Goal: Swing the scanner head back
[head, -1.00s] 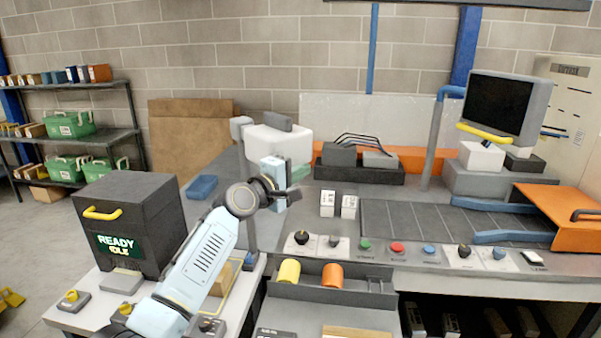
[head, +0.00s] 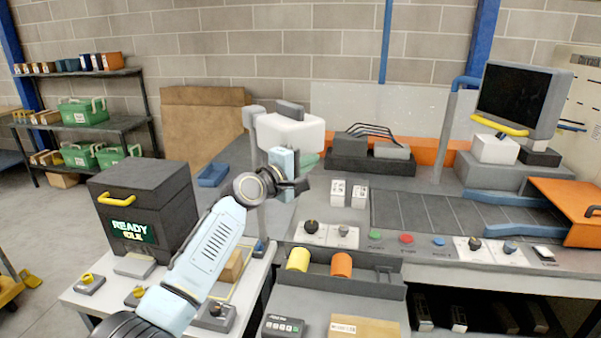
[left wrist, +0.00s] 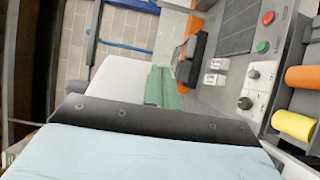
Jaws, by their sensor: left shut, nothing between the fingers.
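A white boxy head (head: 290,131) with a grey block on top stands on a grey post at the back of the bench; it appears to be the scanner head. A green part shows at its lower right side. In the left wrist view the white head (left wrist: 120,78) and the green part (left wrist: 160,88) lie just beyond my gripper. My left gripper (head: 300,187) is shut and empty, in front of and just below the white head in the head view. I cannot tell whether it touches. My arm partly hides the post. My right gripper is not in view.
A dark box with a READY display (head: 145,205) stands left of my arm. A grey tray with yellow and orange rolls (head: 340,264) and a row of knobs and buttons (head: 406,239) lie front right. A monitor (head: 520,100) with a yellow handle stands back right.

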